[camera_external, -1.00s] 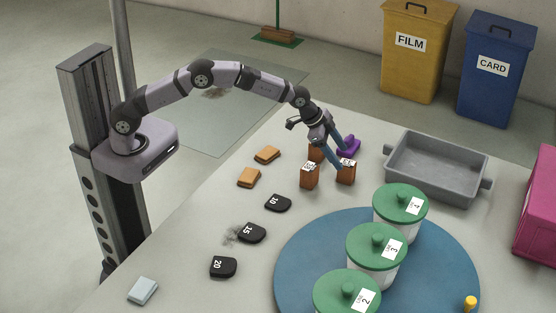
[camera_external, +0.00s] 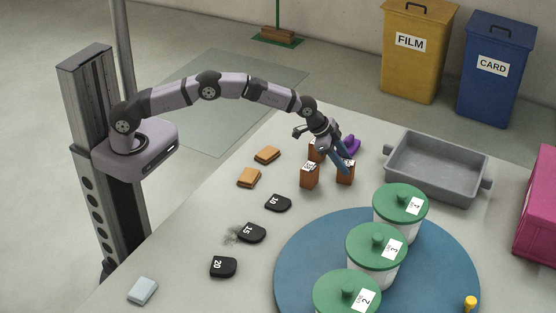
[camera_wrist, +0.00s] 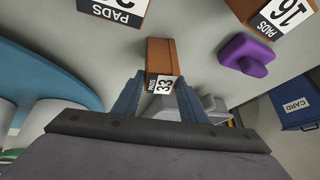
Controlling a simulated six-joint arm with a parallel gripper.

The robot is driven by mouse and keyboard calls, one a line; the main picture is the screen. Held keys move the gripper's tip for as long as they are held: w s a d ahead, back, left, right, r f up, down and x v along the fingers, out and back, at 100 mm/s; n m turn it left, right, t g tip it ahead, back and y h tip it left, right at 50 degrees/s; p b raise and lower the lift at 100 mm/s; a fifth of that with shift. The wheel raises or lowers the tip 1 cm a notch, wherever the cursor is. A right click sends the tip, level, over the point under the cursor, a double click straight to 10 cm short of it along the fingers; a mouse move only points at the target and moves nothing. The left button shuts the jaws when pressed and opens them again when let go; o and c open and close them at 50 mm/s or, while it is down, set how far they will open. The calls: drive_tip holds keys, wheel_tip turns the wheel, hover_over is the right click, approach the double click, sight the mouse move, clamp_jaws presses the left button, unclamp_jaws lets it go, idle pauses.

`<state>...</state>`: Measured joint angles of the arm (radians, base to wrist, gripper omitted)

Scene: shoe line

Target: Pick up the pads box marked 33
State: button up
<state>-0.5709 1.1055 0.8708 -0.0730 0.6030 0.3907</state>
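The brown pads box marked 33 (camera_wrist: 161,52) stands ahead of my gripper in the wrist view, its white label facing me. In the external view the same box (camera_external: 346,176) stands upright on the table, partly covered by my fingers. My gripper (camera_wrist: 159,88) is open, with one blue finger on each side of the labelled end. I cannot tell whether either finger touches the box. In the external view my gripper (camera_external: 343,164) is low over this box.
Another pads box (camera_external: 309,177) stands to the left, and the one marked 16 (camera_wrist: 280,14) is close by. A purple object (camera_wrist: 243,55) lies near. A grey tray (camera_external: 437,190) and green-lidded tubs (camera_external: 376,240) on a blue disc are to the right.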

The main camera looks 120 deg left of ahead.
idle(0.3)
drive_tip(key=shift+r, duration=0.1)
drive_tip(key=shift+c, duration=0.5)
wheel_tip(320, 180, up, 8)
drive_tip(key=shift+r, duration=0.25)
drive_tip(key=shift+c, duration=0.9)
drive_tip(key=shift+s+r, duration=0.1)
drive_tip(key=shift+r, duration=0.6)
